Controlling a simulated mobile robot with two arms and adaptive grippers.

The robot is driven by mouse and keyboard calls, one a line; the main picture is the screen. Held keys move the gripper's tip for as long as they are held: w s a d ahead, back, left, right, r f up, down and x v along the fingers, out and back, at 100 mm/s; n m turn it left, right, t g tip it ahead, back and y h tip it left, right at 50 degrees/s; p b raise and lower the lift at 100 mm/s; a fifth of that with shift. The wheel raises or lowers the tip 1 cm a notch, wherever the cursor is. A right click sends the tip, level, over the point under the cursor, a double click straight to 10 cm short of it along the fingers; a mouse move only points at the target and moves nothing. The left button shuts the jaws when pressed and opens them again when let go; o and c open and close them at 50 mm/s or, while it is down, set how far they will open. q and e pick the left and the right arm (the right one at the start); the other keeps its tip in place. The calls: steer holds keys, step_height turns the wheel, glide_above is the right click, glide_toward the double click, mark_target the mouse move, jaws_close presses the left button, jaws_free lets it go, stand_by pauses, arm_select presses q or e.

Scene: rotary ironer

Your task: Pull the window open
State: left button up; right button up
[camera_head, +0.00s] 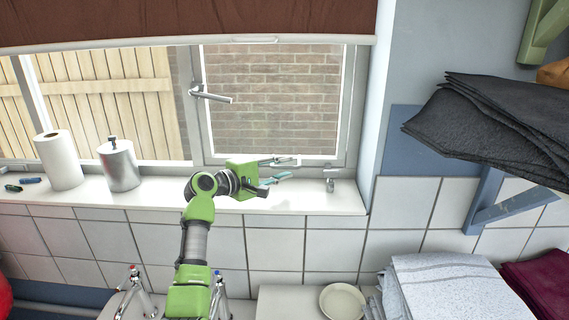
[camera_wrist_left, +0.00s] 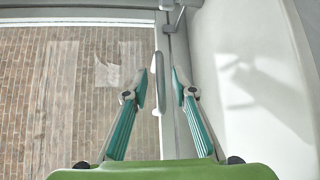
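The window (camera_head: 270,100) is a white-framed pane with a brick wall behind it, and it looks shut. Its lever handle (camera_head: 211,95) on the left side of the frame points sideways to the right. A metal stay (camera_head: 279,160) lies along the bottom of the frame, partly behind my gripper. My left gripper (camera_head: 274,174) is just above the sill at the bottom of the window. In the left wrist view it is open (camera_wrist_left: 163,88), with a grey metal bar (camera_wrist_left: 158,82) between or just beyond its teal fingers. I cannot tell if they touch. My right gripper is out of view.
A paper roll (camera_head: 58,160) and a metal canister (camera_head: 120,165) stand on the white sill (camera_head: 310,197) to the left. A small metal fitting (camera_head: 330,180) is on the sill to the right. A brown blind (camera_head: 190,20) hangs above. Dark folded cloths (camera_head: 490,125) lie on a shelf at right.

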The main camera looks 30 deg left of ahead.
arm_select(q)
steer(key=shift+w+d+f, duration=0.1)
steer(key=shift+w, duration=0.25)
steer(key=shift+c, duration=0.7)
jaws_close()
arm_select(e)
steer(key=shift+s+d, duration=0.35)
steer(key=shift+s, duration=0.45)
